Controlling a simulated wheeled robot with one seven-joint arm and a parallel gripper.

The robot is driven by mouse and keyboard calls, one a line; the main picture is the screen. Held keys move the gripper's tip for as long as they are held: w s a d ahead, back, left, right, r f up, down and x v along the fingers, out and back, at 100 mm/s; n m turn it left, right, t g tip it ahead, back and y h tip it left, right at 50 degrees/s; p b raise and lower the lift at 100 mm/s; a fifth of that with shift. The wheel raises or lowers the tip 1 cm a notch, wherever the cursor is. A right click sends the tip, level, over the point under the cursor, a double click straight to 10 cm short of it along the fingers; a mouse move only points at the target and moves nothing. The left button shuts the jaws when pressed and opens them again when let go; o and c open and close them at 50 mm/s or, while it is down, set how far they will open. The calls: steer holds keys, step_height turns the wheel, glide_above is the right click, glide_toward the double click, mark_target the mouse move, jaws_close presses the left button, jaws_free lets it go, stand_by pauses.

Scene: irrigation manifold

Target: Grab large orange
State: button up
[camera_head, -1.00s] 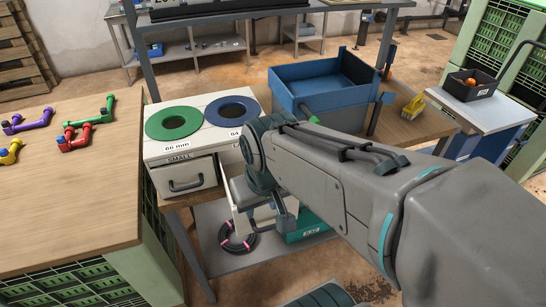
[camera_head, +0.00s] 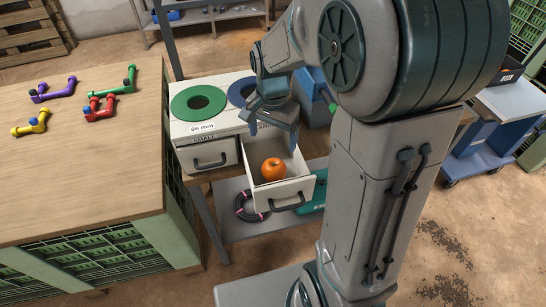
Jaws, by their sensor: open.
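An orange (camera_head: 273,169) lies in the open right drawer (camera_head: 281,194) of the white sorting box (camera_head: 208,131). It sits near the drawer's middle, with nothing on top of it. My gripper (camera_head: 273,130) is above the back part of this drawer, pointing down, with its fingers apart and nothing seen between them. It is apart from the orange, behind and above it in the picture. My arm hides much of the box's right side and the blue bin behind it.
The left drawer (camera_head: 211,155), labelled small, is shut. A green ring (camera_head: 183,105) and a blue ring (camera_head: 236,92) top the box. Colored pipe fittings (camera_head: 100,107) lie on the wooden table (camera_head: 60,190). A black hose coil (camera_head: 247,207) lies on the shelf below.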

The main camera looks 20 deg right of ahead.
mark_target(274, 163)
step_height(274, 163, down, 8)
steer(key=shift+f, duration=0.2)
steer(key=shift+s+d+f+p, duration=0.1)
steer(key=shift+f+p, duration=0.35)
steer(key=shift+f, duration=0.9)
steer(key=shift+s+d+f+p, duration=0.1)
steer(key=shift+f+p, duration=0.3)
steer(key=shift+f, duration=0.9)
steer(key=shift+a, duration=0.1)
steer(key=c, duration=1)
